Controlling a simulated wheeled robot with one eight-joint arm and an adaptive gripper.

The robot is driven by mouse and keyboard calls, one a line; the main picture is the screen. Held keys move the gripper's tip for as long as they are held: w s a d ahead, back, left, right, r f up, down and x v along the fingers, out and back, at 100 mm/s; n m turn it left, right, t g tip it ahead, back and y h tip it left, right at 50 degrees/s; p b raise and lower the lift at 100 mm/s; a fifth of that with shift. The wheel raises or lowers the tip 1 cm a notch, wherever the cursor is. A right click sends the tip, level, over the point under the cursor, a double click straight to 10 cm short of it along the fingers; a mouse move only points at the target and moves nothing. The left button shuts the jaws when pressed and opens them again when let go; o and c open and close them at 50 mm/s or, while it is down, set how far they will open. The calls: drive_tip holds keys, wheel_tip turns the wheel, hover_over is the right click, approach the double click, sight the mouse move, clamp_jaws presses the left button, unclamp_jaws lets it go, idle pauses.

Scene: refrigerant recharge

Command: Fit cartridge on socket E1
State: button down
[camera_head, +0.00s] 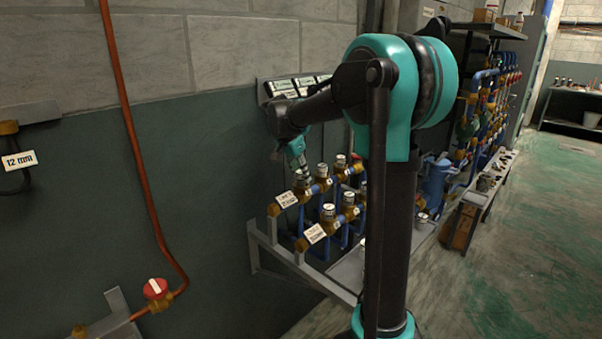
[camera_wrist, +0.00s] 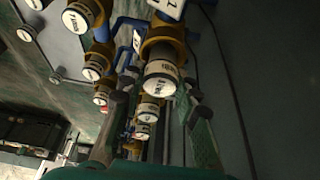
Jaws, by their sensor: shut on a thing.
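My gripper (camera_head: 300,172) is at the left end of the rear row of a two-row socket rack. In the wrist view, my gripper's fingers (camera_wrist: 160,86) stand on either side of a grey cylindrical cartridge (camera_wrist: 160,68) with a white labelled end, and are shut on it. The cartridge lines up with a brass socket (camera_wrist: 153,48) just beyond it. I cannot tell whether it is fully seated. The socket's label (camera_wrist: 170,9) is cut off, and E1 cannot be read.
Several capped brass sockets (camera_head: 328,211) stand close by on blue pipes. Label plates (camera_head: 314,233) hang at the row ends. A panel with displays (camera_head: 283,88) is on the wall behind. A copper pipe (camera_head: 133,140) runs down the wall at left. The floor (camera_head: 520,250) at right is clear.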

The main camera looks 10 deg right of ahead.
drive_tip(key=shift+f, duration=0.25)
drive_tip(key=shift+f, duration=0.25)
drive_tip(key=c, duration=1)
unclamp_jaws()
drive_tip(key=shift+c, duration=0.2)
drive_tip(key=shift+r, duration=0.1)
drive_tip(key=v, duration=1.1)
drive_tip(key=shift+r, duration=0.4)
drive_tip(key=shift+a, duration=0.1)
